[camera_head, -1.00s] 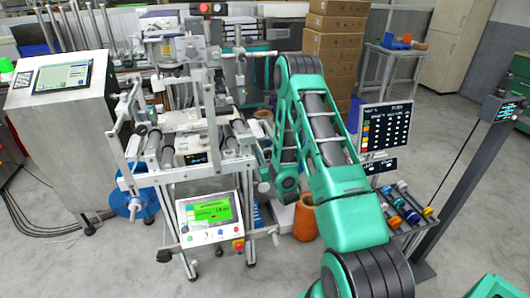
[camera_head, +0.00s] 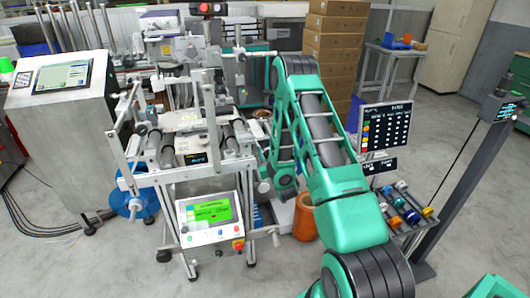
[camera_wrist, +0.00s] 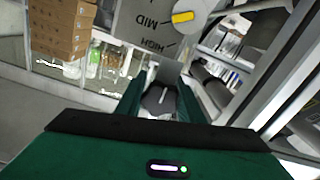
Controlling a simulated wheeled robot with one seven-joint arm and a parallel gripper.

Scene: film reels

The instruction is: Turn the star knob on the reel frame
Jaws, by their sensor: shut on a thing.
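In the wrist view my gripper (camera_wrist: 160,97) has its two green fingers on either side of a dark knob (camera_wrist: 158,101) with a pale line on top. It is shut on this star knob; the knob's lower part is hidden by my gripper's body. Just beyond it is a grey dial plate (camera_wrist: 143,30) marked MID and HIGH, with a yellow pointer (camera_wrist: 183,17) near MID. In the head view the reel frame (camera_head: 205,150) stands left of my green arm. The arm hides the knob there, and I cannot make out my fingers.
A control screen (camera_head: 210,215) is on the frame's front. A steel console (camera_head: 62,130) stands at left, stacked cartons (camera_head: 333,60) behind my arm. A sign board (camera_head: 386,128), a rack of coloured spools (camera_head: 405,208) and a dark post (camera_head: 465,170) are at right.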

